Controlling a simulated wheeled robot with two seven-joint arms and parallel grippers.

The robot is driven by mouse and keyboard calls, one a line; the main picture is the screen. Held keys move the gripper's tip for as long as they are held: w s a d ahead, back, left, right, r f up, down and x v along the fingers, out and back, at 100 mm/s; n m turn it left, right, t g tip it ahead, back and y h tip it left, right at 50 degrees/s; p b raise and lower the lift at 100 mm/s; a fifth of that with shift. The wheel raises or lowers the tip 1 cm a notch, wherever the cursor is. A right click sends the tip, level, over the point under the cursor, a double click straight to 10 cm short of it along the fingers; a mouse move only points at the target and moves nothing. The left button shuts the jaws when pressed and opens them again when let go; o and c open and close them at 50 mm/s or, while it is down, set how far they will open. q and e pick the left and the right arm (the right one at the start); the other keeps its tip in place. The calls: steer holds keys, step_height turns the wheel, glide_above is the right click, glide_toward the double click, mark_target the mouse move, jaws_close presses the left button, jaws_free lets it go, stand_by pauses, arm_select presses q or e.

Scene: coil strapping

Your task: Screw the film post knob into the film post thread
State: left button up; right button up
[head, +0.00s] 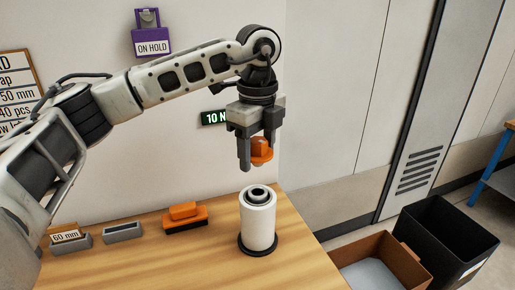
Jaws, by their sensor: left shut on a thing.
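My left gripper (258,152) points down and is shut on an orange knob (262,152), the film post knob. The knob is held in the air above a white film roll (259,220). The roll stands upright on a dark round base on the wooden table. A dark post top (257,192) shows in the middle of the roll's upper end. A clear gap lies between the knob and the post top. The thread itself is too small to make out. My right gripper is not in view.
On the wooden table (160,262), an orange-and-black block (185,216), a grey holder (122,233) and a holder with a "60 mm" label (70,240) stand along the wall. A brown bin (404,262) and a black bin (448,242) stand right of the table.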

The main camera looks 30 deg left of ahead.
arm_select(q)
steer(key=shift+f+b, duration=0.55)
steer(key=shift+f, duration=0.35)
step_height(320, 180, down, 2)
steer(key=shift+f+b, duration=0.2)
steer(key=shift+b, duration=0.65)
steer(key=shift+f+b, duration=0.35)
steer(key=shift+f, duration=0.2)
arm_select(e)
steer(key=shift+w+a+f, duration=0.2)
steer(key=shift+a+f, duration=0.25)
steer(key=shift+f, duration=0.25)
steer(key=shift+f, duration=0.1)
arm_select(q)
steer(key=shift+f, duration=0.1)
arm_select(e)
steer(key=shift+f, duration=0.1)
arm_select(q)
steer(key=shift+f+b, duration=0.45)
steer(key=shift+f, duration=0.05)
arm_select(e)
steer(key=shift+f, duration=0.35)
arm_select(q)
steer(key=shift+f+b, duration=0.8)
steer(key=shift+f, duration=0.35)
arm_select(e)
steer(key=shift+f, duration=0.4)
